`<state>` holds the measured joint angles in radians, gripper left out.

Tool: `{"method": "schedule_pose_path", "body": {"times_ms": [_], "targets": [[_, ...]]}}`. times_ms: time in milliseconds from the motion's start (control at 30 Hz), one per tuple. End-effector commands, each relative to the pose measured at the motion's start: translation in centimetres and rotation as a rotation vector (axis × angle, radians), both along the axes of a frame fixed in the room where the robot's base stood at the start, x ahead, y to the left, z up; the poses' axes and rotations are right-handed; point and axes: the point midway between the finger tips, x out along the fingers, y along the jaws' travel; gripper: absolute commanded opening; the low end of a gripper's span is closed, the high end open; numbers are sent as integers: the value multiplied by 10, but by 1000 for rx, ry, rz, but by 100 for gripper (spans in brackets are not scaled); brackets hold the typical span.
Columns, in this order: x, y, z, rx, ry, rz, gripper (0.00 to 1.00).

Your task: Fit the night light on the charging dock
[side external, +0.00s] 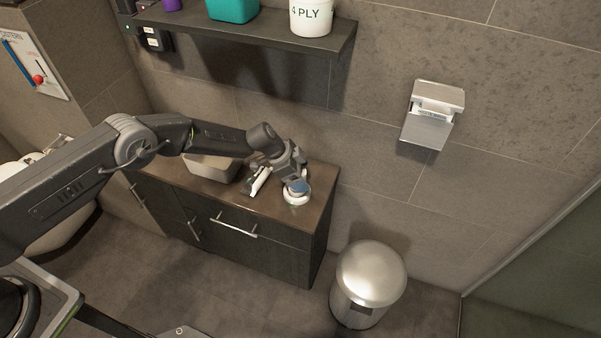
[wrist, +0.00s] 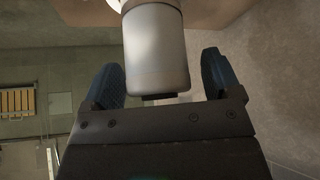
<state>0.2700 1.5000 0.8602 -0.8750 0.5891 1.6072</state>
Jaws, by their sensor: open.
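A pale grey cylinder with a small dark end, which I take for the night light (wrist: 157,50), shows between my fingers in the wrist view. My gripper (wrist: 160,80) is open, with a blue-padded finger on each side and a gap at each. In the side view my gripper (side external: 298,184) is low over the right end of the vanity top. A round white piece (side external: 296,199) sits just under its blue finger; I cannot tell whether it is the charging dock or part of the light. My gripper hides part of that spot.
A white, slanted item (side external: 260,179) shows left of my gripper; it is too small to identify. A grey basin (side external: 212,168) is farther left on the vanity top (side external: 240,203). A shelf (side external: 250,37) with containers hangs above. A metal bin (side external: 370,275) stands right of the cabinet.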

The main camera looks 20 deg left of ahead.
Motion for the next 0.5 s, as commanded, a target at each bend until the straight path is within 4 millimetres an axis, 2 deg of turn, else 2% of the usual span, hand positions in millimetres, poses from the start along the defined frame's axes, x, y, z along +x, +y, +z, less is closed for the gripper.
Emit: {"method": "schedule_pose_path", "body": {"times_ms": [267, 500], "targets": [[-2, 4, 7, 0, 2, 1, 84], [-8, 22, 38, 0, -1, 3, 84]]}}
